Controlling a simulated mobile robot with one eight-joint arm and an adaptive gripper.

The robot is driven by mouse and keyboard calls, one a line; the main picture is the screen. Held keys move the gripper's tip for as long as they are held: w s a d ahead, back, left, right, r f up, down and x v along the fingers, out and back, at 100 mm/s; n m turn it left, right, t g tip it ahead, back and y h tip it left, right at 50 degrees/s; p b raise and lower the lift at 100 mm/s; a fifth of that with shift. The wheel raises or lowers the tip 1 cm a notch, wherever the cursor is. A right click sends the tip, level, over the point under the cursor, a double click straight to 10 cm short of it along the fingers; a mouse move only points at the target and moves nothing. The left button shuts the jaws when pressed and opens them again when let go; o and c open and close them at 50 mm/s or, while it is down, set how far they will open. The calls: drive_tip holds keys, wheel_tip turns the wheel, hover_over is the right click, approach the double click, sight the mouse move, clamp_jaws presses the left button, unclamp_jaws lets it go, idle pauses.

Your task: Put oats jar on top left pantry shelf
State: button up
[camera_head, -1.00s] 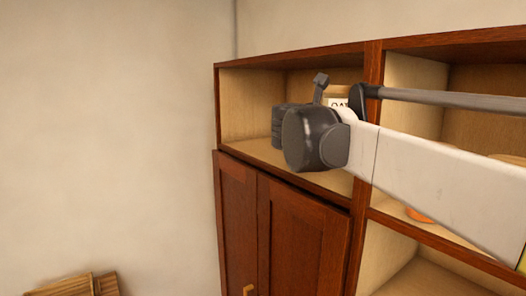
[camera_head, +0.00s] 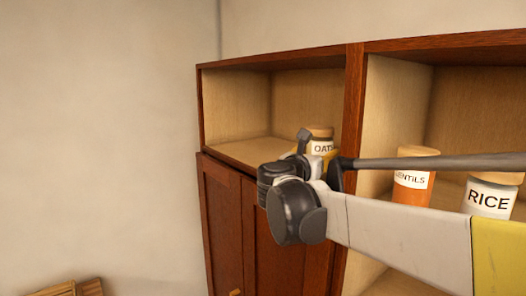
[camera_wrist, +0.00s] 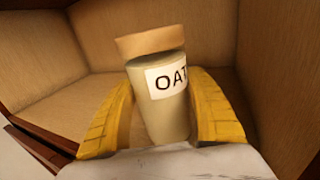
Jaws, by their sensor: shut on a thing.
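The oats jar (camera_head: 321,147) has a tan lid and a white label, partly readable as "OAT". In the wrist view the jar (camera_wrist: 165,95) stands between the two yellow fingers of my gripper (camera_wrist: 162,88), which is shut on it. The jar leans slightly in that view. It is at the right side of the top left pantry shelf (camera_head: 240,149), near the upright divider. My wrist and gripper body hide its lower part in the head view, so I cannot tell whether its base touches the shelf. The rest of that shelf looks empty.
The wooden divider (camera_head: 353,105) stands close to the right of the jar. Beyond it are a lentils jar (camera_head: 414,178) and a rice jar (camera_head: 489,196). Cabinet doors (camera_head: 222,220) are below. A wooden item (camera_head: 75,289) shows at the lower left.

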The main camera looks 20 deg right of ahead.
drive_tip(key=shift+d, duration=0.1)
drive_tip(key=o, duration=1)
drive_tip(key=shift+f, duration=0.2)
drive_tip(key=o, duration=0.4)
drive_tip(key=shift+r, duration=0.2)
drive_tip(key=b+v, duration=0.2)
drive_tip(key=v, duration=1)
